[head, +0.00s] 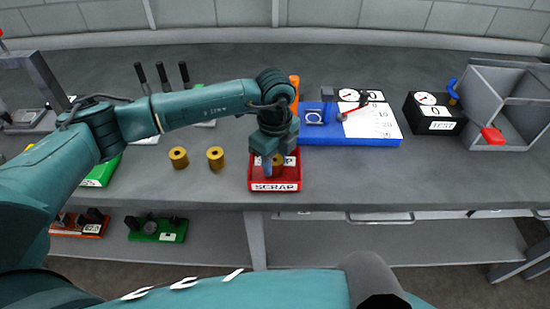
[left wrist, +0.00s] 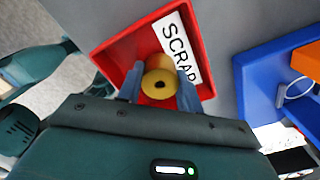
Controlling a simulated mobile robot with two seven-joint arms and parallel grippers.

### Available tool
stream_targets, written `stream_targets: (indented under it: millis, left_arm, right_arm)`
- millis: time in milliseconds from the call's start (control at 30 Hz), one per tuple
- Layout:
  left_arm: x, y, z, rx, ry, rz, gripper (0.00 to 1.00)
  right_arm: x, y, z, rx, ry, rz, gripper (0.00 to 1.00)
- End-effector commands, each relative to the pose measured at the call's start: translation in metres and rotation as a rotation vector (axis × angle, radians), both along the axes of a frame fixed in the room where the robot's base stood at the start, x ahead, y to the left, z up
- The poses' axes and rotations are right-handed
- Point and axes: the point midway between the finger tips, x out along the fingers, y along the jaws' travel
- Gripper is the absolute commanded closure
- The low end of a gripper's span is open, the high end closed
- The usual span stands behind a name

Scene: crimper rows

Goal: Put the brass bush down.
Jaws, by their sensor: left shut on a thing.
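My left gripper (head: 272,162) is shut on a brass bush (head: 278,160) over the red tray marked SCRAP (head: 262,185). In the left wrist view the brass bush (left wrist: 159,84) sits between the two blue fingers, with the red tray (left wrist: 120,52) and its label behind it. I cannot tell whether the bush touches the tray floor. Two more brass bushes, one at the left (head: 178,157) and one nearer the tray (head: 215,157), stand on the bench. My right gripper is not in view.
A blue board (head: 370,137) with a gauge stands right of the tray. A black TEST box (head: 436,112) and a grey bin (head: 480,95) stand further right. Bench space in front of the blue board is clear. A green tray (head: 100,174) lies at the left.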

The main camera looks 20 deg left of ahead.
Motion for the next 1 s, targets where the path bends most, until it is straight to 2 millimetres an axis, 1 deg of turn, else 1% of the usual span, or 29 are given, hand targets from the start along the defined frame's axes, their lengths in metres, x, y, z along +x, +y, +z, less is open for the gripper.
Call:
stream_targets:
  millis: [67,100,333,367,567,667,700,767,833,1000]
  left_arm:
    - [0.0,0.0,-0.003,0.0,-0.001,0.0,0.95]
    - [0.0,0.0,-0.003,0.0,0.0,0.0,0.63]
    - [0.0,0.0,-0.002,0.0,0.0,0.0,0.44]
    - [0.0,0.0,-0.002,0.0,0.0,0.0,0.43]
    - [0.0,0.0,-0.002,0.0,0.0,0.0,0.43]
    - [0.0,0.0,0.004,0.0,0.0,0.0,0.43]
    - [0.0,0.0,0.005,-0.001,-0.002,0.0,0.43]
    - [0.001,-0.001,0.013,-0.003,-0.003,0.0,0.43]
    - [0.001,0.0,0.025,-0.001,-0.005,-0.001,0.43]
    - [0.001,0.0,0.063,-0.002,-0.006,-0.001,0.43]
  right_arm:
    - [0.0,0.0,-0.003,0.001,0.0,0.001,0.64]
    - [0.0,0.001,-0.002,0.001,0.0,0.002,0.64]
    - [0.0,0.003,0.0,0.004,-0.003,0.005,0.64]
    - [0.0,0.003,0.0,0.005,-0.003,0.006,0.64]
    - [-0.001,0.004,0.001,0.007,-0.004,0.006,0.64]
    - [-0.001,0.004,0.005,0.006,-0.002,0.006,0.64]
    - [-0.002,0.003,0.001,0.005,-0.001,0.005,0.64]
    - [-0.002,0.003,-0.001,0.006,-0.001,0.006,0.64]
    - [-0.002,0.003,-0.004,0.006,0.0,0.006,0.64]
    - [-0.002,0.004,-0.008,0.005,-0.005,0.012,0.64]
